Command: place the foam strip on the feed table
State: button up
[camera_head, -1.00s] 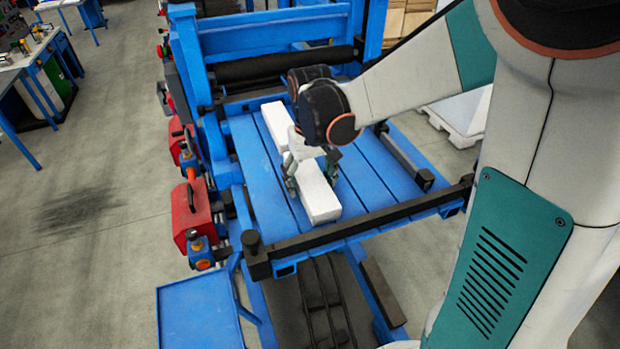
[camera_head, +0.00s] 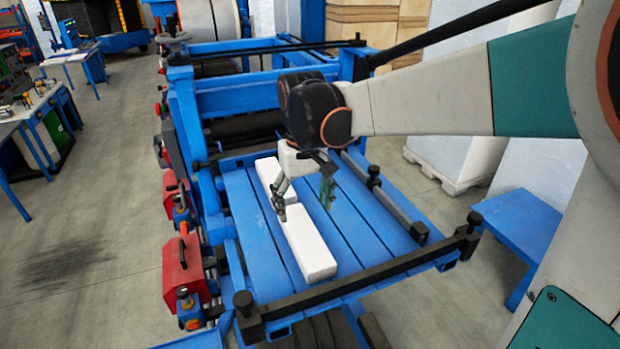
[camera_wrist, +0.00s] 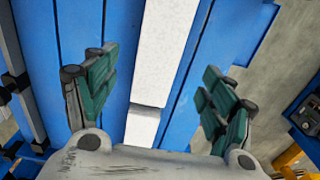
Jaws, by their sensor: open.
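The white foam strip (camera_head: 308,246) lies flat on the slatted blue feed table (camera_head: 352,235), lengthwise along the slats. A second white piece (camera_head: 268,172) lies just behind it, toward the roller; the wrist view shows a narrow break between the two. My gripper (camera_head: 303,198) is open and empty above the table, over the far part of the strip. In the wrist view its green fingers (camera_wrist: 158,95) stand wide apart, one on each side of the strip (camera_wrist: 167,55), not touching it. The gripper hides part of the second piece in the head view.
A black roller (camera_head: 245,130) and blue frame stand behind the table. Black bars (camera_head: 365,280) edge its front and right side. Red boxes (camera_head: 186,267) line the left side. A blue side table (camera_head: 518,225) stands at right. The table's right slats are clear.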

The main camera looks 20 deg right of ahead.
jog(key=s+t, duration=0.7)
jog(key=s, duration=0.8)
jog(key=shift+r, duration=0.25)
